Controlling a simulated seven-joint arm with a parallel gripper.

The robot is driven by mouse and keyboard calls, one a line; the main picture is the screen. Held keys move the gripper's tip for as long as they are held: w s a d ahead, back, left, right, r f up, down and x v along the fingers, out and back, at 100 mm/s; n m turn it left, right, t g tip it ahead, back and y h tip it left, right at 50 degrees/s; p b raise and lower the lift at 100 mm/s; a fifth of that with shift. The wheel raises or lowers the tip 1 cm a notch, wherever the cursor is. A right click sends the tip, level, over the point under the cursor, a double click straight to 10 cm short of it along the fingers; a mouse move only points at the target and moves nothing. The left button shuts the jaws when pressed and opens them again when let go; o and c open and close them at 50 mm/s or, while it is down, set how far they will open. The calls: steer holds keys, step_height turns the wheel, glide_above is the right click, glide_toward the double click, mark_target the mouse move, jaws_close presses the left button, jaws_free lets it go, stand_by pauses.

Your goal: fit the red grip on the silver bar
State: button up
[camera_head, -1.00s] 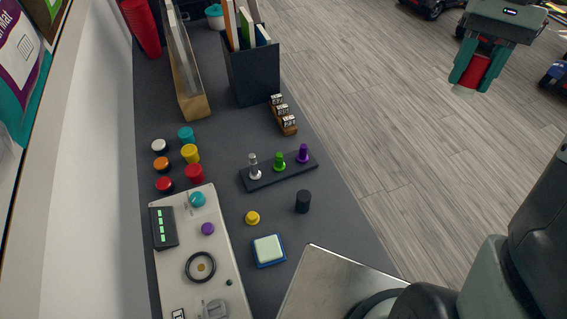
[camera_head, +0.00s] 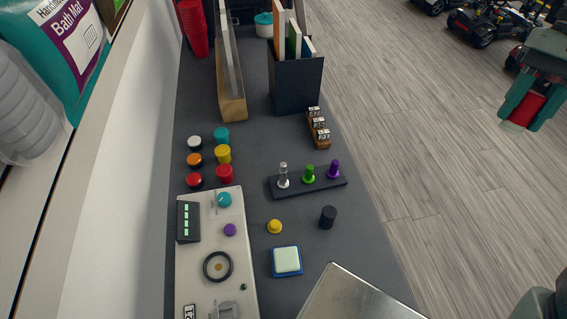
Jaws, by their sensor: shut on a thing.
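My gripper (camera_head: 524,112) is at the upper right, over the floor beyond the table's right edge. It points down and is shut on the red grip (camera_head: 527,108), a short red cylinder between its green fingers. The silver bar (camera_head: 283,173) stands upright at the left end of a dark base (camera_head: 309,187) on the table, its top bare. A green post (camera_head: 308,174) and a purple post (camera_head: 333,169) stand beside it on the same base. My gripper is well apart from the bar, to its right and higher in the picture.
Near the base are a black cylinder (camera_head: 328,217), a yellow knob (camera_head: 274,227) and wooden-mounted number dials (camera_head: 319,128). Behind stands a dark box of folders (camera_head: 296,82). A control panel (camera_head: 247,290) and several coloured caps lie left.

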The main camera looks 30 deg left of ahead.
steer(key=shift+a, duration=0.1)
stand_by(0.4)
steer(key=a+f+n, duration=0.3)
steer(key=a+f, duration=0.1)
steer(key=a, duration=0.5)
steer(key=shift+w+f+t+h, duration=0.15)
steer(key=shift+f+t+h, duration=0.1)
steer(key=shift+t+h, duration=0.15)
steer(key=s+a+f+n, duration=0.1)
steer(key=a, duration=0.2)
steer(key=a+f+n+t, duration=0.1)
steer(key=a+f, duration=0.1)
steer(key=a, duration=0.2)
steer(key=s+a+f+n, duration=0.1)
steer(key=a+f+n, duration=0.1)
steer(key=a, duration=0.2)
steer(key=shift+s+a, duration=0.15)
steer(key=shift+s, duration=0.15)
steer(key=n+t, duration=0.2)
steer(key=n, duration=0.4)
glide_above(284, 165)
steer(key=shift+y, duration=0.4)
step_height(284, 165, down, 8)
steer(key=shift+r, duration=0.15)
steer(key=shift+f, duration=2.5)
steer(key=shift+f, duration=2.6)
